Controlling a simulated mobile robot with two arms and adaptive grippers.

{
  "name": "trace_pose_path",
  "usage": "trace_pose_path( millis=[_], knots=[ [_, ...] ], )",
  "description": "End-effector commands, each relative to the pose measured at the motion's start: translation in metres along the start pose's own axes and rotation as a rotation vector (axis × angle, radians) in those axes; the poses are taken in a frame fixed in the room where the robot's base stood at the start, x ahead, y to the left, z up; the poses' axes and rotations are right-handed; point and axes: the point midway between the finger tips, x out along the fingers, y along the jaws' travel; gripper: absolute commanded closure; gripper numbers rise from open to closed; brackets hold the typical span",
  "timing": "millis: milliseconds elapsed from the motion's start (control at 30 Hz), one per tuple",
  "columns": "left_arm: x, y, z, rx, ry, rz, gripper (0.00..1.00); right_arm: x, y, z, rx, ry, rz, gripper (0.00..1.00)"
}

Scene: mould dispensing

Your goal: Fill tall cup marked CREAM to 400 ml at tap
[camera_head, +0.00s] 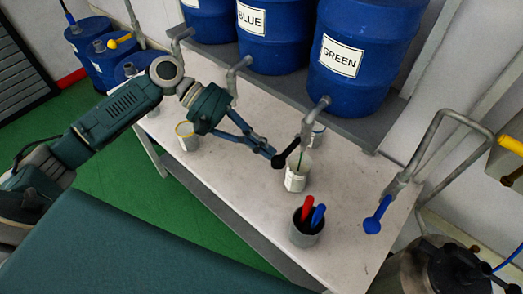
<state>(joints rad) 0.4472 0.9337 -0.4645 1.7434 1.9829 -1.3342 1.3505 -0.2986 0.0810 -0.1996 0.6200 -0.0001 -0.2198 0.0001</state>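A white cup (297,178) stands on the table under the tap (317,108) of the GREEN barrel (357,60). A thin green stream runs from this tap into the cup. The cup's marking and fill level are too small to read. The tap's black lever (283,158) points down and left. My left gripper (267,151) reaches in from the left, its fingertips together at the lever's knob, seeming to touch it. A second cup (318,134) stands partly hidden behind the tap, and a yellow-rimmed cup (187,138) stands further left. My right gripper is out of view.
A grey pot (307,236) with red and blue handles stands near the table's front edge. The BLUE barrel (272,35) sits on the shelf behind. A metal vessel (410,270) stands lower right.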

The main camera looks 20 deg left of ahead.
Motion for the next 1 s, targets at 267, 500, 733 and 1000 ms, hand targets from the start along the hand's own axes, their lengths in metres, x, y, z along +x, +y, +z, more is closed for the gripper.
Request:
trace_pose_path(
  millis=[267,500,733,1000],
  knots=[
    [0.011,-0.006,-0.015,0.135,-0.007,0.094,1.0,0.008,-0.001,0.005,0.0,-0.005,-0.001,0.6],
    [0.015,-0.007,-0.021,0.185,-0.006,0.128,1.0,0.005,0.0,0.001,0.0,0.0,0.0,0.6],
    [0.017,-0.009,-0.024,0.184,-0.006,0.126,1.0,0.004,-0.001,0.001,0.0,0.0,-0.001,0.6],
    [0.018,-0.009,-0.024,0.184,-0.006,0.125,1.0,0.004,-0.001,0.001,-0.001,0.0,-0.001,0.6]
  ],
)
